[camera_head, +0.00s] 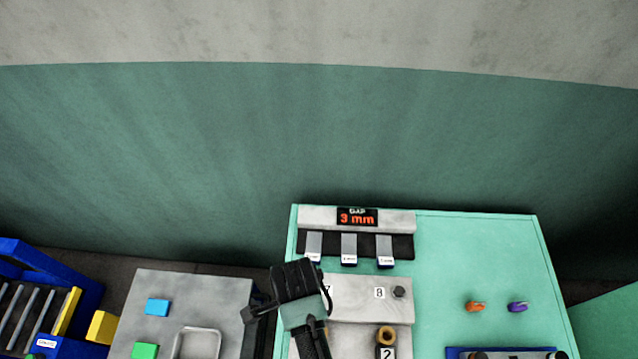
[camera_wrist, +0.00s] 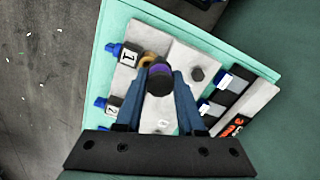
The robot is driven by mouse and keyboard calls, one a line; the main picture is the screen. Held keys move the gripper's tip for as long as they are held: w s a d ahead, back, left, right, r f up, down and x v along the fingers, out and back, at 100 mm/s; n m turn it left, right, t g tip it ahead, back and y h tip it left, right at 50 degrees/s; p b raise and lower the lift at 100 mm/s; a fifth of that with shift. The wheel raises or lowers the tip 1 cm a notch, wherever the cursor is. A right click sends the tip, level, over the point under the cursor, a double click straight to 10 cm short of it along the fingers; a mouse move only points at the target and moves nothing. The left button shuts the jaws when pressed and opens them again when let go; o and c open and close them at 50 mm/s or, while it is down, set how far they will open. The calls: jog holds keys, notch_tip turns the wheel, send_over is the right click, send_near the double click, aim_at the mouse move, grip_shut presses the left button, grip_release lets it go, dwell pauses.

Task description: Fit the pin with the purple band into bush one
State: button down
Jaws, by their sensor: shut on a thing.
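My gripper (camera_wrist: 161,78) is shut on a dark pin with a purple band (camera_wrist: 159,70). In the wrist view the pin is seen nearly end-on between the two blue-grey fingers. Bush one (camera_wrist: 147,58), a brass ring beside the block marked 1 (camera_wrist: 128,57), shows just past the pin and is partly covered by it. I cannot tell the height of the pin over the bush or whether they touch. In the head view my arm hides the pin and bush one.
Bush two (camera_head: 386,335) stands by its label 2. The plate (camera_head: 365,305) has a bolt (camera_head: 399,292). Behind it are grey tabs (camera_head: 348,247) and a display reading 3 mm (camera_head: 357,217). Orange (camera_head: 475,306) and purple (camera_head: 517,307) pieces lie right on the green bench (camera_head: 450,260).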

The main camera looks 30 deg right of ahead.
jog(key=shift+s+d+r+m+p, duration=0.2)
jog(key=shift+s+d+m+p, duration=0.25)
jog(key=shift+m, duration=0.8)
jog(key=shift+s+d+r+m+p, duration=0.15)
jog(key=shift+s+d+m+p, duration=0.35)
jog(key=shift+m, duration=0.7)
jog(key=shift+s+d+r+m+p, duration=0.2)
jog(key=shift+s+d+m+p, duration=0.25)
jog(key=shift+m, duration=0.8)
jog(key=shift+s+a+r+p, duration=0.1)
jog(key=shift+a+p, duration=0.1)
jog(key=shift+p, duration=0.15)
notch_tip(320, 180, down, 6)
jog(key=b, duration=0.4)
jog(key=shift+m+p, duration=0.3)
jog(key=shift+p, duration=0.2)
jog(key=shift+f+b, duration=1.7)
jog(key=shift+f, duration=0.6)
jog(key=shift+c, duration=2.2)
grip_release()
